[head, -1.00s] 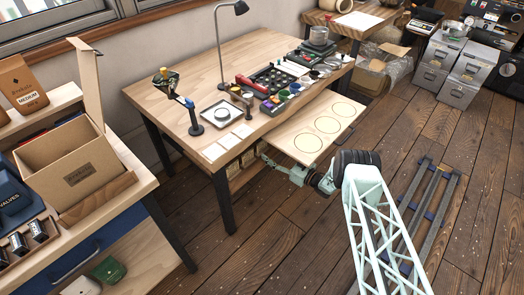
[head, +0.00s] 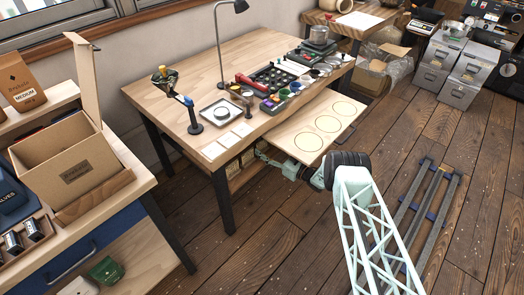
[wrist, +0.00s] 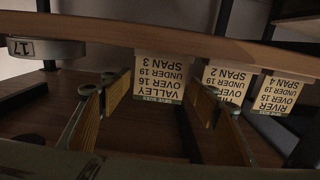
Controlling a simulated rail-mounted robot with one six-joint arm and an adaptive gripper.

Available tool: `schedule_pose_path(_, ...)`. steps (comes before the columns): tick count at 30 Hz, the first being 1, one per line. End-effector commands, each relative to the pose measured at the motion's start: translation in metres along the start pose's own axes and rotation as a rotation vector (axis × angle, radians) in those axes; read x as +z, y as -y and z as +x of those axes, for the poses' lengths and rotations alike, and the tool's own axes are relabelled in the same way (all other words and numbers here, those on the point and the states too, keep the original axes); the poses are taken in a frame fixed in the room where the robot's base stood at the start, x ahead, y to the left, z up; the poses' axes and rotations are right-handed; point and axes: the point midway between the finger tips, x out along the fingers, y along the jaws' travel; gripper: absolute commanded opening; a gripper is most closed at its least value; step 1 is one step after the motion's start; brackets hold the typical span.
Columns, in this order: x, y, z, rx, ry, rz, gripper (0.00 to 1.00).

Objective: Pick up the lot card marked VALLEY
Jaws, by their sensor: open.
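My gripper (wrist: 160,98) is open, with one finger on each side of the card in the picture. Whether the card lies between the fingers in depth or beyond them I cannot tell.
The bench (head: 170,100) holds tools and cups; a pull-out board with circles (head: 300,145) juts out beside my arm.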

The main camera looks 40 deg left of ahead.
Motion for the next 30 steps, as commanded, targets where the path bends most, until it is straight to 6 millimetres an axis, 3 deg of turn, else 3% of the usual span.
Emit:
schedule_pose_path(19,-0.0003,0.0000,0.0045,0.000,0.000,0.000,0.55)
schedule_pose_path(25,-0.0003,0.0000,0.0045,0.000,0.000,0.000,0.38)
schedule_pose_path(30,-0.0004,0.0000,0.0045,0.000,0.000,0.000,0.37)
